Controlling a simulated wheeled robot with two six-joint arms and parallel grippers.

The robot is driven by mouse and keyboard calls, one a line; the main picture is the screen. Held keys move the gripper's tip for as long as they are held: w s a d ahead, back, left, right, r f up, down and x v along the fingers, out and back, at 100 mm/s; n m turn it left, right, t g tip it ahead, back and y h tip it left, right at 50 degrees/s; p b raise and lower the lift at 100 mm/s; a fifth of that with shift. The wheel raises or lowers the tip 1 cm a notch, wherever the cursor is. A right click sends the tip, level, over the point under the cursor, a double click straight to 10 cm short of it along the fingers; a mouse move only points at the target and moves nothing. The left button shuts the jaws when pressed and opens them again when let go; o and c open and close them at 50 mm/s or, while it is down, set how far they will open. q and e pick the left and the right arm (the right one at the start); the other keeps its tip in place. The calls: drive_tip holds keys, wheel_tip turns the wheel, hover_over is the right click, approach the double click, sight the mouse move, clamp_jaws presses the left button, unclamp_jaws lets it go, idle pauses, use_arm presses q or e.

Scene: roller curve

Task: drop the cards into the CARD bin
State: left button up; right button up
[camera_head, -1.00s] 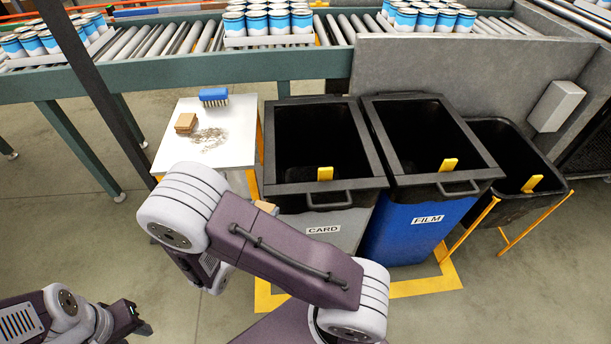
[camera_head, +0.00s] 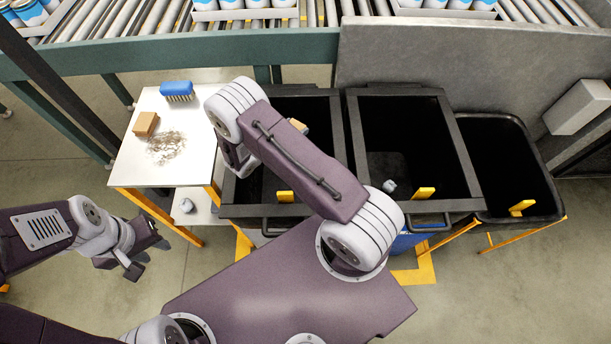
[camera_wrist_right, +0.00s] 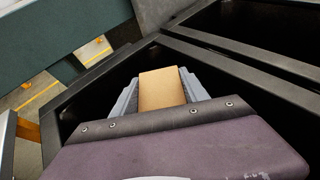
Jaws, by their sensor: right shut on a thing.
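My right gripper (camera_wrist_right: 161,95) is shut on a flat brown card piece (camera_wrist_right: 162,88) in the right wrist view. In the head view this piece (camera_head: 299,126) shows beyond my right arm, over the dark opening of the CARD bin (camera_head: 338,130). My arm covers much of that bin, and its label is out of sight. The right gripper's fingers are hidden in the head view. A small brown block (camera_head: 146,123) lies on the white table. My left gripper (camera_head: 146,254) is open and empty at the left, in front of the table.
A blue brush (camera_head: 177,91) and a dark smudge are on the white table (camera_head: 190,150). The FILM bin (camera_head: 455,150), with a small grey lump (camera_head: 390,185) inside, stands right of the CARD bin. Another black bin (camera_head: 530,165) is further right. The conveyor (camera_head: 150,50) runs behind.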

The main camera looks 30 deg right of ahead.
drive_tip(key=shift+a+r, duration=0.1)
drive_tip(key=shift+r, duration=0.05)
drive_tip(key=shift+s+a, duration=0.1)
drive_tip(key=shift+a, duration=0.05)
wheel_tip(320, 180, down, 6)
drive_tip(key=b, duration=0.4)
drive_tip(key=shift+b, duration=0.3)
drive_tip(key=o, duration=1.4)
drive_tip(key=shift+r, duration=0.1)
drive_tip(key=v, duration=0.9)
